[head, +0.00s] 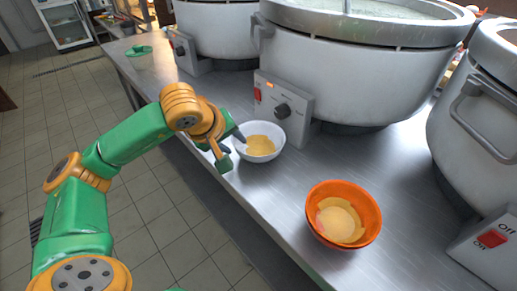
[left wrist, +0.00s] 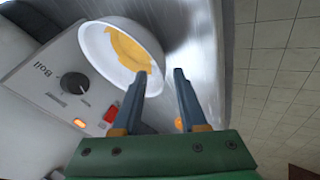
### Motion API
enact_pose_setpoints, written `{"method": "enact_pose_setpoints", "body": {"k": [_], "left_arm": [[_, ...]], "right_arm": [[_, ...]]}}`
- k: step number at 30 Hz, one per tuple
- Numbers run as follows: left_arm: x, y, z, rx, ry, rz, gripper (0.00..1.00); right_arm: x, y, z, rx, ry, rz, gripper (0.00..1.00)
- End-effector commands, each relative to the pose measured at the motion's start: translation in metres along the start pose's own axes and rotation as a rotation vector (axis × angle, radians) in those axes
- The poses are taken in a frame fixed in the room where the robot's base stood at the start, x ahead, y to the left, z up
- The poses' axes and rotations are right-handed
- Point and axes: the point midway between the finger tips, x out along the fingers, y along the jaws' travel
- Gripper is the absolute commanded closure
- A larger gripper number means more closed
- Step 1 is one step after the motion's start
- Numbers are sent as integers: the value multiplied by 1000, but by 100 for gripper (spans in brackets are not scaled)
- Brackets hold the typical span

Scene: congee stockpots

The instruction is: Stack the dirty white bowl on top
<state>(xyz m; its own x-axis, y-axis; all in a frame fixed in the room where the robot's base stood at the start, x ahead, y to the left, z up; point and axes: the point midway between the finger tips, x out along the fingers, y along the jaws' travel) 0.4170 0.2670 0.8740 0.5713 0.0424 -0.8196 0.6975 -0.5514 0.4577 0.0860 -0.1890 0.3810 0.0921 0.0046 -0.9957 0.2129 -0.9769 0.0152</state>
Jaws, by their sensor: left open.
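The white bowl (head: 270,155) stands upright on the steel counter, with yellowish residue inside. An orange bowl (head: 369,209) with similar pale residue stands nearer, to its right. My left gripper (head: 233,150) is open and empty at the left rim of the white bowl. In the left wrist view, the white bowl (left wrist: 92,48) lies ahead and left of the open left gripper (left wrist: 160,75). One finger overlaps the bowl's rim and the other is over bare counter. I cannot tell whether the finger touches the rim. My right gripper is not in view.
Large grey stockpots (head: 350,70) line the back of the counter (head: 225,105). A control box (head: 284,107) with a knob stands close behind the white bowl. A small green object (head: 138,50) lies at the far end. Bare counter lies between the bowls.

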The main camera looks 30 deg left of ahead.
Motion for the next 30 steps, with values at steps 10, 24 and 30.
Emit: {"method": "enact_pose_setpoints", "body": {"k": [10, 24, 30], "left_arm": [[29, 0, 2, -1, -2, 1, 58], [29, 0, 2, -2, -3, 1, 100], [29, 0, 2, -2, -4, 1, 100]], "right_arm": [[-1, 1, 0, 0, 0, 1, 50], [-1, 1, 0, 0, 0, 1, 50], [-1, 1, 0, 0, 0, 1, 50]]}}
